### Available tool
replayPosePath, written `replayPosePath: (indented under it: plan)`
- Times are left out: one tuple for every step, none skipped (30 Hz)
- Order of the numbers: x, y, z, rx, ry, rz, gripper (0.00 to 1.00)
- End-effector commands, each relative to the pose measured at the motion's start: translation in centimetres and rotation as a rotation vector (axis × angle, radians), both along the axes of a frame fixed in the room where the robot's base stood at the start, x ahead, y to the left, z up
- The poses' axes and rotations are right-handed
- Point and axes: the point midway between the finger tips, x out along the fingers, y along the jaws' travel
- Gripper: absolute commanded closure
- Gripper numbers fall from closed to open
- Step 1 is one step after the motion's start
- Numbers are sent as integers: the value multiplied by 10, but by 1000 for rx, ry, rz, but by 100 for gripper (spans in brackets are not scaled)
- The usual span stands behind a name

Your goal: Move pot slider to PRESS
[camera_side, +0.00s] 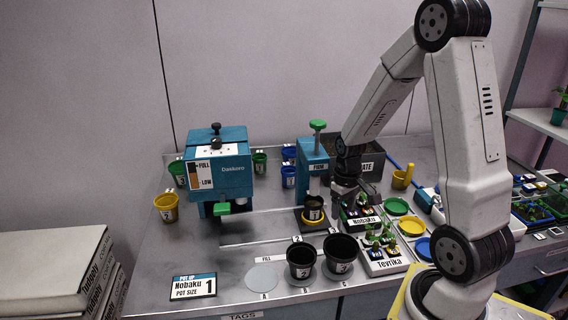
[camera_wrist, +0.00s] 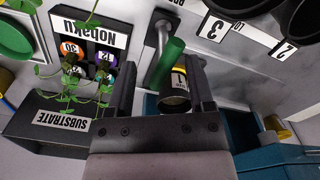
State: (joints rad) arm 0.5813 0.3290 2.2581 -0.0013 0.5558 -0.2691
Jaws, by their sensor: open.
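The pot slider is a dark carriage (camera_side: 302,221) standing under the teal press marked FIRM (camera_side: 312,165). It carries a small black pot labelled 1 (camera_side: 313,208) with a yellow ring at its base; the pot also shows in the wrist view (camera_wrist: 176,100). My gripper (camera_side: 345,194) is low, just right of the pot in the side view. In the wrist view its two fingers (camera_wrist: 163,70) stand apart, with a green cylindrical handle (camera_wrist: 170,62) on a metal rod between them. I cannot tell whether a finger touches the handle. My gripper hides this handle in the side view.
The teal Daskoro dispenser (camera_side: 232,180) stands left of the press, with a pale rail (camera_side: 258,232) between them. The Nobaku tray (camera_side: 362,221) and the substrate box (camera_side: 365,158) are close to my gripper. Two larger black pots (camera_side: 301,258) stand in front.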

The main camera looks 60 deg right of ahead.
Motion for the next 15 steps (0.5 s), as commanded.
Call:
replayPosePath:
  plan:
    - [1, -1, 7, -2, -4, 0, 32]
    - [1, -1, 10, -2, -4, 0, 32]
    - [1, -1, 15, -3, -4, 0, 32]
    - [0, -1, 18, -2, -4, 0, 32]
    - [0, -1, 21, -2, -3, 0, 32]
    - [0, -1, 26, -3, -4, 1, 32]
    - [0, -1, 29, -2, -3, 1, 32]
    - [0, -1, 31, -2, -3, 1, 32]
    - [0, -1, 35, -3, -3, 1, 32]
    - [0, -1, 37, -3, -2, 1, 32]
    - [0, -1, 39, -2, -2, 1, 32]
    - [0, -1, 41, -2, -2, 1, 32]
    - [0, -1, 43, -2, -2, 1, 32]
    - [0, -1, 44, -2, -2, 1, 32]
    - [0, -1, 45, -2, -2, 1, 32]
